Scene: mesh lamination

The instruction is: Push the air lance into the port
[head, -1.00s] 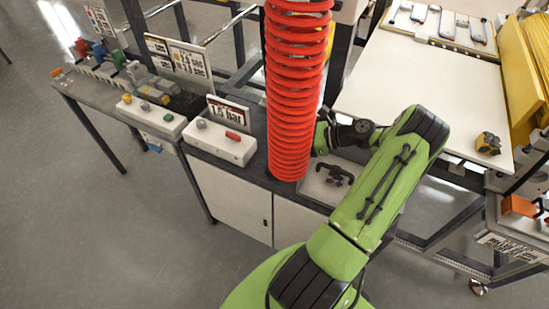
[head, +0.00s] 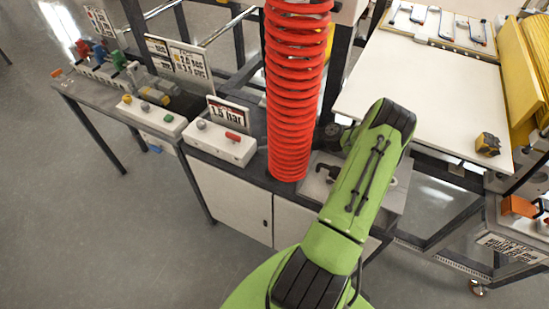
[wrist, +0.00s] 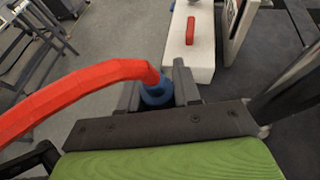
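In the wrist view my gripper (wrist: 156,84) has its two dark fingers on either side of a blue collar (wrist: 157,95), which looks like the top of the air lance. A red hose (wrist: 75,85) runs from the collar off to the left. The fingers appear closed against the collar; the lance below it is hidden. In the head view my gripper is hidden behind the red coiled hose (head: 292,95) and my own green arm. I cannot make out the port in either view.
A white box with a red lever (head: 222,143) stands on the bench left of the coil, with a "1.5 bar" sign (head: 228,112) behind it. The box also shows ahead in the wrist view (wrist: 188,62). A white table (head: 420,90) with a yellow tape measure (head: 488,144) is at right.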

